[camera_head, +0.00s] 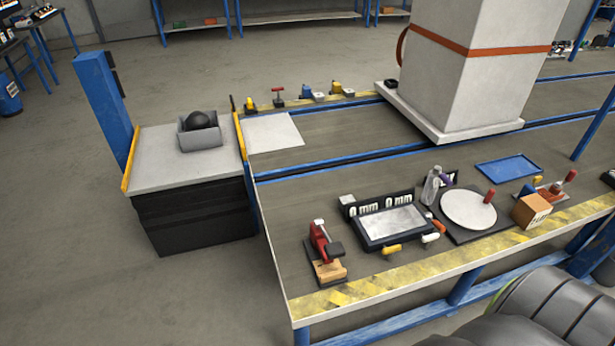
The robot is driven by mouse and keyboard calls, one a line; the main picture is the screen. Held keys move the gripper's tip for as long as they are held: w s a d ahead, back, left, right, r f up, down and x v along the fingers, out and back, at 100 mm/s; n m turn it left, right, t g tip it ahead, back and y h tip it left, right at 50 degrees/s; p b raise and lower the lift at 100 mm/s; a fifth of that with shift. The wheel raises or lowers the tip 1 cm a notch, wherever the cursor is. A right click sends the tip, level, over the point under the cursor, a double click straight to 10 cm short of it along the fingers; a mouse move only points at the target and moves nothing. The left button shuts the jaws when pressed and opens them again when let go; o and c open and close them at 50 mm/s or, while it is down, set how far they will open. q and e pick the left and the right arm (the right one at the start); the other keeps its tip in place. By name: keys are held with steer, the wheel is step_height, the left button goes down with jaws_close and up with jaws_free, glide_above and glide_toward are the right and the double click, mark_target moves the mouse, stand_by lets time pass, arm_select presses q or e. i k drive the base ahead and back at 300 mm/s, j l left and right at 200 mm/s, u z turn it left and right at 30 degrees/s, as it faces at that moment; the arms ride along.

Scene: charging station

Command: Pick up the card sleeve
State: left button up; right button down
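I cannot pick out a card sleeve with certainty. A flat white sheet (272,132) lies at the far left corner of the large table. A dark-framed pad with a pale speckled face (392,222) lies near the table's front edge, before a strip marked "0 mm". Either is too unclear to name as the card sleeve. Neither gripper shows. A rounded grey part at the bottom right looks like my own arm, with its gripper out of the picture.
A red clamp (321,243) stands at the front left. A white disc (468,209), a clear bottle (432,186), a cardboard box (531,210) and a blue tray (507,168) are to the right. A large white column (470,80) stands behind. The table's middle is clear.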

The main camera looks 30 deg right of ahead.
mark_target(329, 267)
steer(key=z, duration=1.2)
steer(key=i+l+u, duration=0.15)
steer(key=l, duration=0.25)
steer(key=i+l+u, duration=0.1)
steer(key=l, duration=0.35)
steer(key=i+l+u, duration=0.15)
steer(key=l, duration=0.3)
steer(key=l+u, duration=0.1)
steer(key=l, duration=0.35)
steer(key=i, duration=0.05)
